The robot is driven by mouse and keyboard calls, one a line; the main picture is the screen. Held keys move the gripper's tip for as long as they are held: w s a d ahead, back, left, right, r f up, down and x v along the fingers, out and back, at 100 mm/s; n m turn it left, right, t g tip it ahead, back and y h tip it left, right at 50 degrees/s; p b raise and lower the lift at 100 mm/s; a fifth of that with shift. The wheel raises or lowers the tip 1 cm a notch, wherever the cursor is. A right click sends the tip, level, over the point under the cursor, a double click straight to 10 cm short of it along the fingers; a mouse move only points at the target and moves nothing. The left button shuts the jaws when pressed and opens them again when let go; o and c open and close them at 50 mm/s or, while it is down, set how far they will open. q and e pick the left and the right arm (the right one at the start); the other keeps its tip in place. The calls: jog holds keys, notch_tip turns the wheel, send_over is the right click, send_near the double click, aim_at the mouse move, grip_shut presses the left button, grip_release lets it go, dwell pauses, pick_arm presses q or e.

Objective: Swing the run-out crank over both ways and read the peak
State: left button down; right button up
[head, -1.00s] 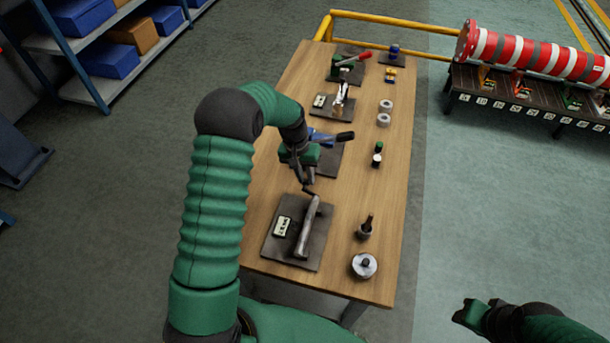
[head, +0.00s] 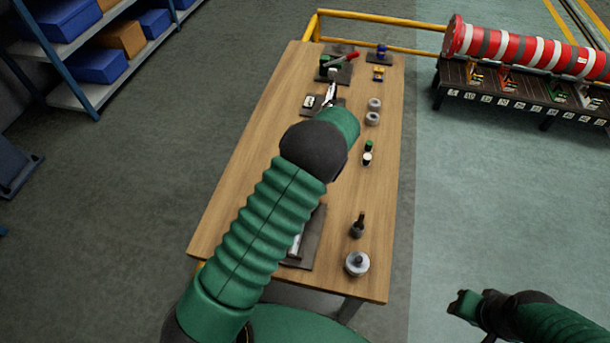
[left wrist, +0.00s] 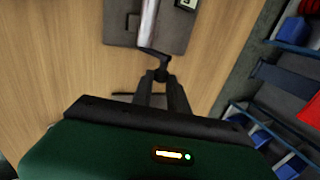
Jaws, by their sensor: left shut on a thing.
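The run-out station is a dark plate (head: 314,240) with a grey bar (head: 295,246) on it, at the near end of the wooden bench. In the left wrist view, the plate (left wrist: 176,34) and bar (left wrist: 148,22) show at the top, with part of a pale readout (left wrist: 187,3) cut off by the edge. Its figures cannot be read. A dark bent crank (left wrist: 153,53) runs from the bar's end to my left gripper (left wrist: 161,76), which is shut on it. My left arm hides that gripper and crank in the head view. My right gripper (head: 462,303) is off the bench, lower right; its jaws are unclear.
Right of the station stand a round knobbed disc (head: 357,264) and a dark-topped tool (head: 357,228). A striped red roller (head: 530,45) is far right.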

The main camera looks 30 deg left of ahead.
pick_arm(q)
jog(key=shift+w, duration=0.15)
jog(key=c, duration=1.6)
grip_release()
jog(key=o, duration=0.3)
jog(key=b+v, duration=0.2)
jog(key=v, duration=1.4)
jog(key=shift+w+d+r, duration=0.25)
jog(key=shift+d, duration=0.15)
